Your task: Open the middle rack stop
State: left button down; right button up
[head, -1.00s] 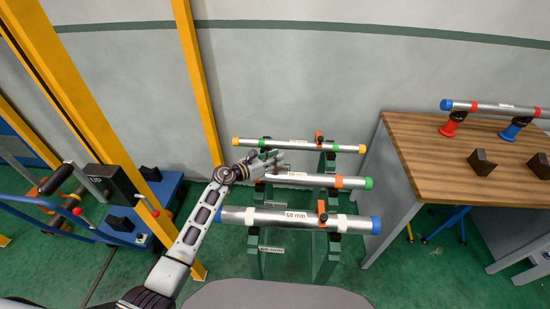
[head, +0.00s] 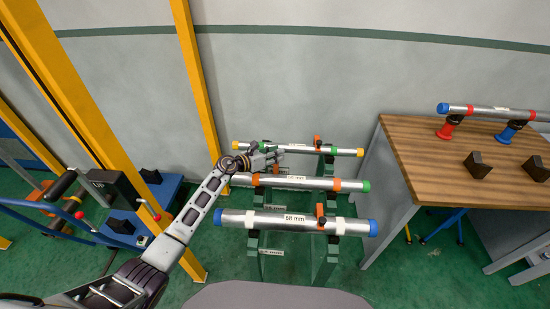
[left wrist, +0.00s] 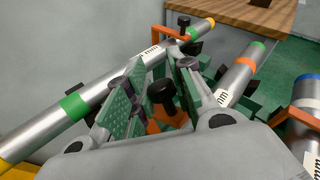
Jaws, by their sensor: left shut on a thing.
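The middle pipe (head: 310,183), silver with a green right end and orange bands, lies on the green rack between the far and near pipes. My left gripper (head: 272,157) is just behind its left half, over the gap to the far pipe. In the left wrist view its fingers (left wrist: 160,95) are closed around the middle rack stop, an orange bracket (left wrist: 158,68) with a black knob (left wrist: 161,92). The gripper hides much of this stop in the head view, so its exact angle is unclear. My right gripper is not in view.
A wooden workbench (head: 420,150) stands right, a blue cart (head: 150,205) left. A yellow post (head: 193,80) stands behind my arm.

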pick_arm(q)
jog(key=shift+w+a+r+b, duration=0.1)
jog(key=shift+w+b, duration=0.25)
jog(key=shift+w, duration=0.4)
jog(key=c, duration=1.2)
grip_release()
jog(key=shift+s, duration=0.1)
jog(key=v, duration=1.1)
jog(key=shift+s+a, duration=0.25)
jog(key=shift+a, duration=0.05)
jog(key=shift+r, duration=0.1)
